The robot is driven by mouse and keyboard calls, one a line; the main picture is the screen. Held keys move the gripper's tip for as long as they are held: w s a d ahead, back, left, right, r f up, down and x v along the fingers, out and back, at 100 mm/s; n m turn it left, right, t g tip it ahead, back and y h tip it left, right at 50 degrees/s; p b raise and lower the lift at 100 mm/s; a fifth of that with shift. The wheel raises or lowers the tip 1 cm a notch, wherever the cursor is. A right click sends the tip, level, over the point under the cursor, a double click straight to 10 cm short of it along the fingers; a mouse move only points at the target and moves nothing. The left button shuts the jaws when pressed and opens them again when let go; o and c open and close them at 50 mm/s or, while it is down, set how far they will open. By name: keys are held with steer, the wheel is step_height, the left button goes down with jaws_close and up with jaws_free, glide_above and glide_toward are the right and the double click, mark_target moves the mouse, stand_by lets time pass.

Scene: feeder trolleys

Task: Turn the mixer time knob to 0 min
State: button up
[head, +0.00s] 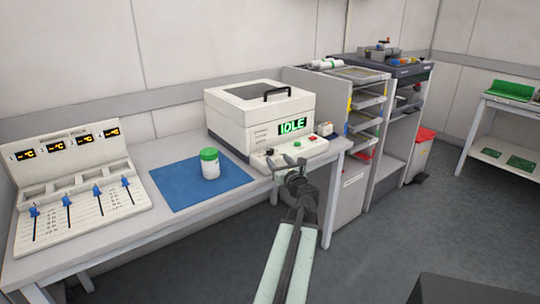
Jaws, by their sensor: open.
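The mixer (228,122) is a white box with a dark lid window and a black handle, standing on the bench. Its green display reads "IDLE". Its sloping front panel carries a small dark knob (268,152), a green button (297,144) and a red button (313,137). The knob's marks and setting are too small to read. My gripper (285,168) is in front of the panel near the bench's front edge, below and right of the dark knob. It is open and looks empty. My arm and gripper hide part of the bench edge.
A white jar with a green lid (210,164) stands on a blue mat (176,184) left of the mixer. A panel with blue sliders (80,208) is at far left. A shelf trolley (352,180) stands close on the right. Open floor (420,225) lies at front right.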

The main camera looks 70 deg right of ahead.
mark_target(272, 151)
steer(key=x, duration=0.7)
steer(key=shift+w+d, duration=0.1)
jaws_close()
